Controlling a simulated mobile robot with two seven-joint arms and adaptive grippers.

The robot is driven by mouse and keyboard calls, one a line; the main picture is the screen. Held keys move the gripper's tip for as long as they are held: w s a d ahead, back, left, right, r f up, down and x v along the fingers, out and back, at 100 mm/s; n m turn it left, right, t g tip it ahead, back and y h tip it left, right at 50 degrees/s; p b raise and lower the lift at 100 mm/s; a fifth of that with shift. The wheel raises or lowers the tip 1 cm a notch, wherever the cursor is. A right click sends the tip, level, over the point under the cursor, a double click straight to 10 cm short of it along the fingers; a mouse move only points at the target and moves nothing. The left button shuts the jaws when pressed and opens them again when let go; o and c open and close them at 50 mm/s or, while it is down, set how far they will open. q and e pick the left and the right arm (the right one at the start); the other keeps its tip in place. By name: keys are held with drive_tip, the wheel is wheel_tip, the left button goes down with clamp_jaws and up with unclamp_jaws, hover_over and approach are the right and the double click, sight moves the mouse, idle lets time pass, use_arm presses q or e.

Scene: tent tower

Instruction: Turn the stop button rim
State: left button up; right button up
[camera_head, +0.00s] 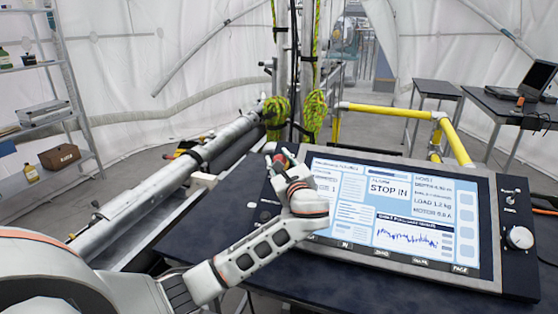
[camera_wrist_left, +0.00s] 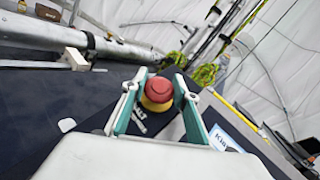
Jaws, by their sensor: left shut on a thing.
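The red stop button (camera_wrist_left: 158,89) with a yellow rim (camera_wrist_left: 156,105) shows between the two green-edged fingers in the left wrist view. It stands on the left part of the dark control panel (camera_head: 500,284), beside the lit screen. My left gripper (camera_head: 281,160) is at the button, with one finger on each side, shut on it. In the head view the wrist and fingers hide most of the button. Which part of the rim the fingers touch is too small to tell. My right gripper is not in view.
The screen (camera_head: 385,205) reads "STOP IN". A knob (camera_head: 520,237) sits at the panel's right. Metal tubes (camera_head: 185,182) and roped poles stand behind on the left. A yellow rail (camera_head: 385,108) runs behind the panel. A laptop (camera_head: 535,82) is on a table at right.

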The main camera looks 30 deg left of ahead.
use_arm(q)
drive_tip(key=m+t+h, duration=0.3)
drive_tip(key=m+t, duration=0.1)
drive_tip(key=shift+m, duration=0.4)
drive_tip(key=shift+m+t+h, duration=1.1)
drive_tip(key=shift+m+h, duration=0.6)
drive_tip(key=shift+m, duration=0.2)
drive_tip(key=o, duration=1.2)
drive_tip(key=shift+c, duration=0.2)
drive_tip(key=shift+d, duration=0.1)
drive_tip(key=v, duration=1.2)
